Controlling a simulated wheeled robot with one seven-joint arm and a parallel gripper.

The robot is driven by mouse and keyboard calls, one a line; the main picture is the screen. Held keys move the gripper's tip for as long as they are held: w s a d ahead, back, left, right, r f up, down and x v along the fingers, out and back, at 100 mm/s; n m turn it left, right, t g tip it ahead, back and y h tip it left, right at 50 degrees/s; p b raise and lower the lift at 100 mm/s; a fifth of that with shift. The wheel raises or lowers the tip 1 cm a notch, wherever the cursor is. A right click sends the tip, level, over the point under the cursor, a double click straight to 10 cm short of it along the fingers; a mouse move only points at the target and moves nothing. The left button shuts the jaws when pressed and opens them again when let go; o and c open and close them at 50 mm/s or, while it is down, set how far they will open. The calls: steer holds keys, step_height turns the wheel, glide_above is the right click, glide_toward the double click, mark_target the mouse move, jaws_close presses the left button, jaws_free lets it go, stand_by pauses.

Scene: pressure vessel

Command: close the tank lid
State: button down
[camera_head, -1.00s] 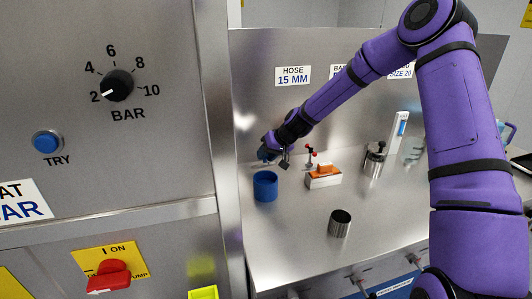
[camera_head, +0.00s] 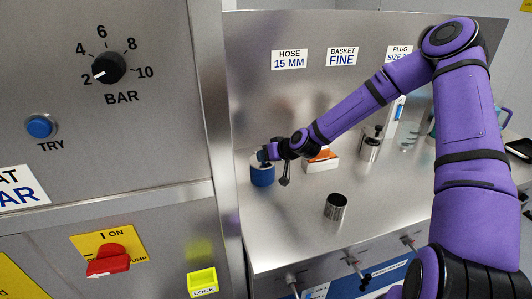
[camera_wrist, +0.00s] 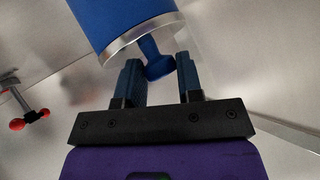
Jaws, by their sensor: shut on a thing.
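A blue round tank (camera_head: 262,176) stands at the left of the steel counter, with a pale grey top. In the wrist view the tank's blue wall (camera_wrist: 105,18) ends in a silver rim (camera_wrist: 140,36), which looks like the lid's edge. A blue tab (camera_wrist: 156,60) sticks out from this rim. My gripper (camera_wrist: 156,78) is shut on the tab, one finger on each side. In the head view my gripper (camera_head: 266,154) is at the tank's top. Whether the lid sits fully flush I cannot tell.
An open metal cup (camera_head: 336,206) stands at the counter's front. A white box with an orange top (camera_head: 322,161) and a metal canister (camera_head: 371,146) stand to the right. A steel panel with a dial (camera_head: 109,68) rises close at left. Red knobs (camera_wrist: 30,119) show in the wrist view.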

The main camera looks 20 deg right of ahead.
steer(key=shift+s+f, duration=0.45)
steer(key=shift+f, duration=0.15)
steer(key=c, duration=0.8)
jaws_free()
steer(key=shift+s+d+r, duration=0.3)
steer(key=shift+r, duration=0.05)
steer(key=r+v, duration=0.1)
steer(key=v, duration=0.8)
steer(key=shift+r, duration=0.2)
